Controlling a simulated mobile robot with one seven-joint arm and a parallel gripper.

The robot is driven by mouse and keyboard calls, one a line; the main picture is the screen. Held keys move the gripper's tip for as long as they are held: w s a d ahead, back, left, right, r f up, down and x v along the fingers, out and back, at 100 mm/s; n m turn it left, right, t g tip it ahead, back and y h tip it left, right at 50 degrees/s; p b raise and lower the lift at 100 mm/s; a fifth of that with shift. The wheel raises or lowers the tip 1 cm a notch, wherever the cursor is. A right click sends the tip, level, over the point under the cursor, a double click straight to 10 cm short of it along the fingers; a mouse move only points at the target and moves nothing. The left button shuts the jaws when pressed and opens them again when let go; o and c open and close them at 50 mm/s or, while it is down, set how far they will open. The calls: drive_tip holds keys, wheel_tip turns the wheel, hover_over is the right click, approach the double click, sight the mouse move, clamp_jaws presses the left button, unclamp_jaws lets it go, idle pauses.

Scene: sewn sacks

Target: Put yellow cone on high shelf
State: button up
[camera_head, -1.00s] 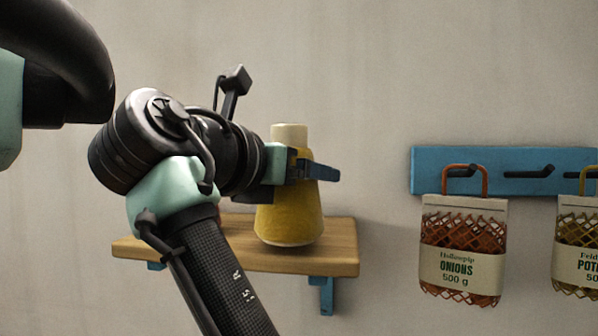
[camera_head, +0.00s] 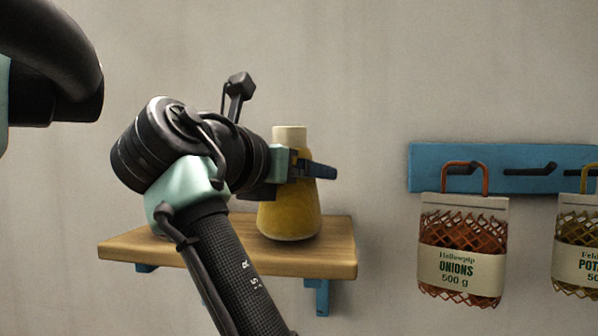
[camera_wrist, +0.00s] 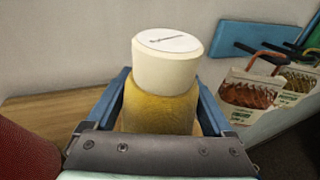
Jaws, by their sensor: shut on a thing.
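The yellow cone (camera_head: 289,208) is a thread cone with a cream top, upright at the wooden shelf (camera_head: 310,260). My gripper (camera_head: 318,170) is shut on the cone's upper part, coming from the left. The cone's base appears at or just above the shelf's board; I cannot tell if it touches. In the wrist view the cone (camera_wrist: 160,108) stands between the two blue fingers, its cream top toward the camera. My arm hides part of the shelf's left side.
A blue hook rail (camera_head: 430,165) is on the wall to the right. A net sack of onions (camera_head: 462,250) hangs from it, with a potato sack (camera_head: 577,245) beside it at the picture's edge. A dark red surface (camera_wrist: 25,150) shows at the wrist view's lower left.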

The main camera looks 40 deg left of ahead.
drive_tip(key=shift+f+b, duration=0.3)
drive_tip(key=shift+f, duration=0.1)
drive_tip(key=o, duration=1.3)
drive_tip(key=shift+f, duration=0.1)
